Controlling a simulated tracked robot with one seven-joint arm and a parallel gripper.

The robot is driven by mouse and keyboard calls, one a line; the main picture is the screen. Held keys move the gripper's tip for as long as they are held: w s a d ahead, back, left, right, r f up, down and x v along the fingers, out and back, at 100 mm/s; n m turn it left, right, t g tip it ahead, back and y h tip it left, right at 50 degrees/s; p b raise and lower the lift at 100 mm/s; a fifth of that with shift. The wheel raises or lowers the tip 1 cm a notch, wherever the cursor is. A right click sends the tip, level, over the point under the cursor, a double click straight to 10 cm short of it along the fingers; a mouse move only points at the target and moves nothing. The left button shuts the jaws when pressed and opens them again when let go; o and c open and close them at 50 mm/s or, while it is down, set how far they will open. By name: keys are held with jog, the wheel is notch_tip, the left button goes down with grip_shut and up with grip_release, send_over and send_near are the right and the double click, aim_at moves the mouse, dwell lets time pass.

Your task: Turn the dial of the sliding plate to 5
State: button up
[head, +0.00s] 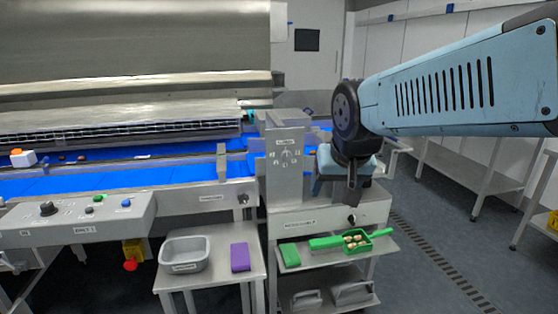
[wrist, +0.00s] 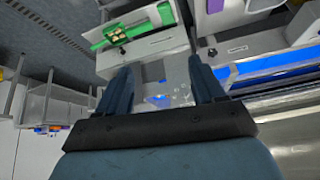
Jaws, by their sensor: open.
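A grey upright plate (head: 270,150) stands at the right end of the blue belt. Its face carries a small dial (head: 289,158) ringed by marks, too small to read. My gripper (head: 354,196) hangs at the end of the arm to the right of this plate, pointing down in the head view and apart from the dial. In the wrist view my gripper (wrist: 162,72) has its two fingers spread with nothing between them. The dial cannot be made out clearly in the wrist view.
Below the plate is a grey cabinet with a black knob (head: 351,218). A grey tub (head: 184,254) and purple block (head: 240,257) stand on a side table.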

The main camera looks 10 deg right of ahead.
jog(key=w+a+f+m+t+y, duration=0.1)
jog(key=w+a+f+m, duration=0.1)
jog(key=w+f+m, duration=0.5)
jog(key=w+a+f+t, duration=0.1)
jog(key=w+a+f, duration=0.1)
jog(key=w+f, duration=0.6)
jog(key=m+t, duration=1)
jog(key=m, duration=1.7)
send_near(287, 158)
jog(key=w, duration=0.9)
jog(key=shift+w+a, duration=0.1)
jog(key=shift+w, duration=0.1)
